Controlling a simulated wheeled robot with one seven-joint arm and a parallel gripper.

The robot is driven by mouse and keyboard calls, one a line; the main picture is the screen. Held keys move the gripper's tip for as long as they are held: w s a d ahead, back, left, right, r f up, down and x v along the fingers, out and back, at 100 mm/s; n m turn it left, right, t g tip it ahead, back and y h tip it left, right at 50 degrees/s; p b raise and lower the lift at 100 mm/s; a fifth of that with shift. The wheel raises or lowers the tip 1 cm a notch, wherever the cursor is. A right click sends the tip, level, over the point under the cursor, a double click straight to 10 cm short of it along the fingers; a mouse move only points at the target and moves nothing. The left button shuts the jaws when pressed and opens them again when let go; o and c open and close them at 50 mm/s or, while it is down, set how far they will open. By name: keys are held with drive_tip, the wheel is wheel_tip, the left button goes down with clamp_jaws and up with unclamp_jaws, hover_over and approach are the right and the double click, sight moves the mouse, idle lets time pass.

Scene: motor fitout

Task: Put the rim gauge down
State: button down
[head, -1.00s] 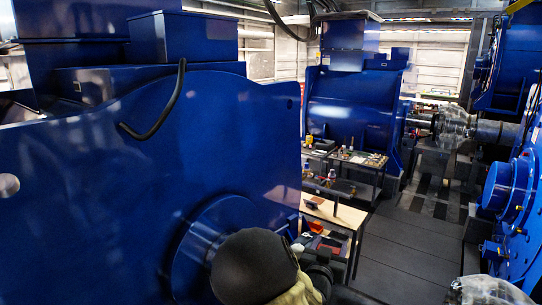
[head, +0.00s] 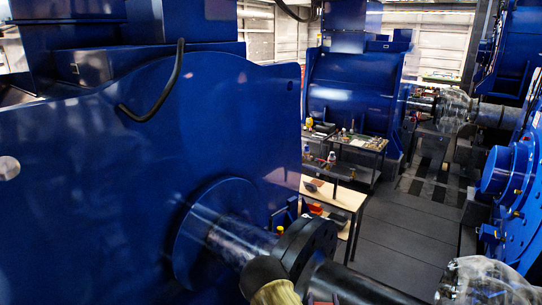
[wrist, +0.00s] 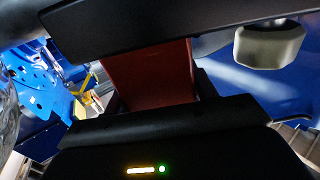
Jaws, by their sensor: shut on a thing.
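In the wrist view, my gripper (wrist: 158,88) is shut on a red-brown, flat-sided piece (wrist: 162,72), which I take to be the rim gauge. The piece sits between the dark bars of the gripper, and its ends are hidden.
A large blue motor (head: 110,180) fills the left, with a shaft and black flange (head: 306,246) jutting right. Grey floor (head: 400,235) is clear to the right.

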drive_tip(key=shift+n+y, duration=0.4)
drive_tip(key=shift+y, duration=0.2)
drive_tip(key=f, duration=0.2)
drive_tip(key=s+f, duration=0.1)
drive_tip(key=f, duration=0.2)
drive_tip(key=shift+s+a+f, duration=0.1)
drive_tip(key=shift+s+f, duration=0.05)
drive_tip(key=shift+s, duration=0.05)
drive_tip(key=shift+s+a, duration=0.1)
wheel_tip(320, 180, down, 12)
drive_tip(key=b, duration=1.2)
drive_tip(key=shift+r, duration=0.2)
